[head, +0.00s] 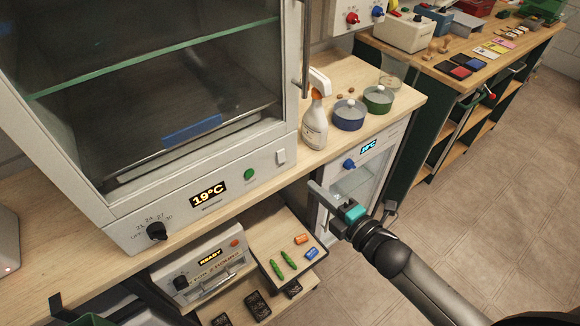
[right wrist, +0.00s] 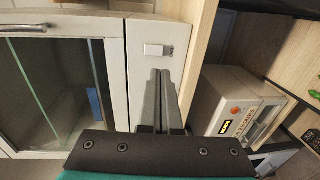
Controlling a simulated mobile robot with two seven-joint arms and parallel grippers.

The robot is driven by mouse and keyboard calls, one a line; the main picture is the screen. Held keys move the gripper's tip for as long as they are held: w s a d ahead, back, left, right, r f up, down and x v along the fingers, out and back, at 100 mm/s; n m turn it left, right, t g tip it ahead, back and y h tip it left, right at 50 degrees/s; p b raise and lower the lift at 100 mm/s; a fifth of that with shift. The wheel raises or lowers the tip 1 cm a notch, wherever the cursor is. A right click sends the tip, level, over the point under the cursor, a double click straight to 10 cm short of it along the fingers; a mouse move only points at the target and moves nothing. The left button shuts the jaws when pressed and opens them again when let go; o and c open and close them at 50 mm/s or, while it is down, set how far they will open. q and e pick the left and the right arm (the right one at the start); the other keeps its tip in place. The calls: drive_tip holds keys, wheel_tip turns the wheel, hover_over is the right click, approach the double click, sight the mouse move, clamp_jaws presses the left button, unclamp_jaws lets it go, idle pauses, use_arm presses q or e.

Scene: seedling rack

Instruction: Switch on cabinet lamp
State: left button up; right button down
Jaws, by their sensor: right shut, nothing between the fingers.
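The cabinet (head: 240,185) is large and white with a glass door, and its inside looks dark. Its lower panel has a 19°C display (head: 209,195), a green button (head: 250,174), a black knob (head: 157,231) and a small white rocker switch (head: 281,157) at the right end. In the right wrist view the switch (right wrist: 158,50) lies just beyond the fingertips. My right gripper (head: 315,187) is shut and empty, to the lower right of the switch and apart from it; its fingers (right wrist: 160,73) point toward the panel.
A spray bottle (head: 315,122), a blue bowl (head: 349,115) and a green bowl (head: 378,98) stand on the counter right of the cabinet. A small fridge (head: 362,165) is below. A READY unit (head: 208,265) and a shelf with small items (head: 280,235) sit under the counter.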

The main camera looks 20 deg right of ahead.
sight(283, 160)
drive_tip(key=b+x, duration=0.1)
drive_tip(key=x, duration=0.9)
drive_tip(key=shift+w, duration=0.1)
drive_tip(key=b, duration=0.1)
drive_tip(key=t+b, duration=0.1)
drive_tip(key=b, duration=0.1)
drive_tip(key=shift+w+a+f, duration=0.15)
drive_tip(key=shift+w+f, duration=0.05)
drive_tip(key=shift+f, duration=0.15)
drive_tip(key=shift+r, duration=0.3)
